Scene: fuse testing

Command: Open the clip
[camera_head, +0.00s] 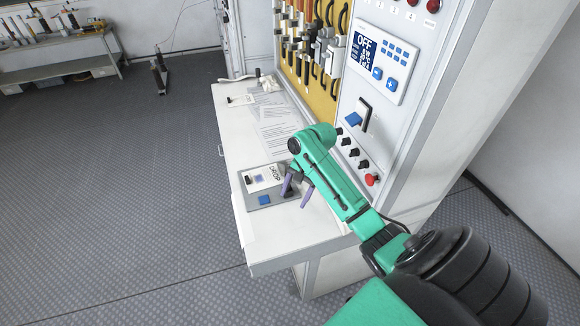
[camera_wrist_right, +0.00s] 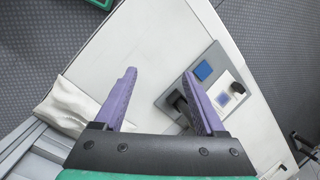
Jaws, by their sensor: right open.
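My right gripper (camera_head: 297,192) is open and empty above the front part of the white bench, close to a grey box (camera_head: 272,199). On the wall panel, a white and black clip-like part (camera_head: 364,114) stands out above a blue piece. I cannot tell which part is the clip. My left gripper is out of view.
The white bench (camera_head: 290,232) holds papers (camera_head: 283,133) towards the back. The panel has a display reading OFF (camera_head: 367,52), black knobs and a red button (camera_head: 372,180) near my right arm. Tools hang on a yellow board (camera_head: 285,68). The floor at left is mostly clear.

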